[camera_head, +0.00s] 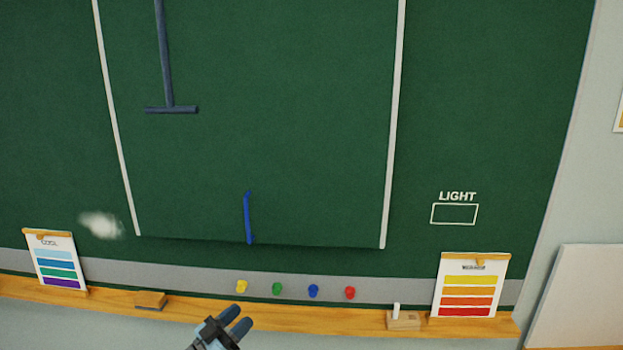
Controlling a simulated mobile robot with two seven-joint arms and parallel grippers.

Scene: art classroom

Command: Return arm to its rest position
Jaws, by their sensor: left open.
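The rest of the left arm is mostly cut off by the lower edge of the picture. My right gripper is not in view.
The green chalkboard (300,130) fills most of the view, with a blue stroke (248,218) low on it. Several coloured magnets sit above the ledge.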

